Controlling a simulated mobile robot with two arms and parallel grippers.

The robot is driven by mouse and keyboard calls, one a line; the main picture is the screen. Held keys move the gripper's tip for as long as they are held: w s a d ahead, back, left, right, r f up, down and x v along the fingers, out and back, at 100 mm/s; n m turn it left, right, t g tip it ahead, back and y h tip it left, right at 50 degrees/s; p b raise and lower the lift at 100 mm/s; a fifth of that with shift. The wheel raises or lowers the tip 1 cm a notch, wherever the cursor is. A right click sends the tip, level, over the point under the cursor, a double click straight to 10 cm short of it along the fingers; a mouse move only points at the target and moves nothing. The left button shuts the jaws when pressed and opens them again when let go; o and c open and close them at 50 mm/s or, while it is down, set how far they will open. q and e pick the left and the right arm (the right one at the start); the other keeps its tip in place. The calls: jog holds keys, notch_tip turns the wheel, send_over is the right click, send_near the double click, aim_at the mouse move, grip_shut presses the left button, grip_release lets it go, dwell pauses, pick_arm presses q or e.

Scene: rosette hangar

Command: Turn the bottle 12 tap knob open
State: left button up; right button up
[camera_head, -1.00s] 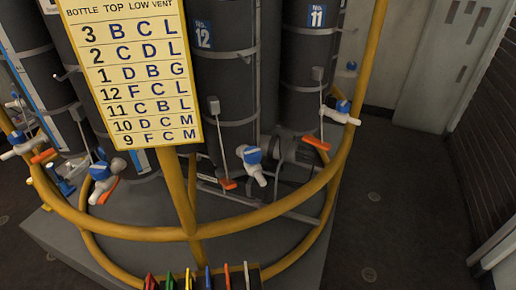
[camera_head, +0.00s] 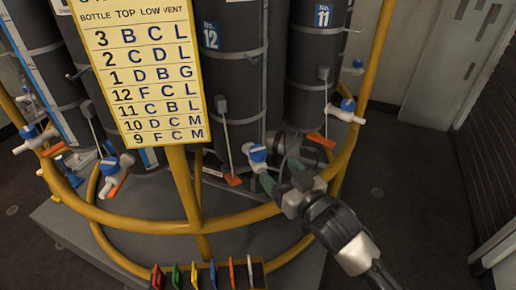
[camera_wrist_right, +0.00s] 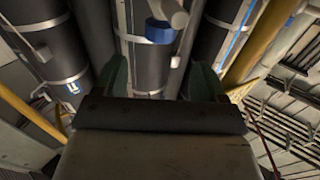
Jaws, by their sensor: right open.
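Bottle 12 (camera_head: 228,75) is a dark grey cylinder with a blue No. 12 label, behind the yellow rail. Its tap is white with a blue knob (camera_head: 257,153) near the bottle's foot, above the rail. In the right wrist view the blue knob (camera_wrist_right: 160,32) lies ahead, between and beyond the fingers. My right gripper (camera_head: 281,172) is open, its greenish fingers close to the tap's right side. I cannot tell whether a finger touches it. The gripper partly covers the tap's white spout. My left gripper is not in view.
Bottle 11 (camera_head: 315,75) with its own tap (camera_head: 346,111) stands to the right. A yellow chart (camera_head: 143,75) hangs in front at left. The yellow hoop rail (camera_head: 130,224) curves around the bottles, with several coloured tags below. Floor at right is clear.

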aim_at(263, 156)
jog(key=p+x, duration=0.1)
jog(key=x, duration=0.8)
jog(key=shift+w+a, duration=0.1)
jog(key=shift+w, duration=0.05)
jog(key=c, duration=0.9)
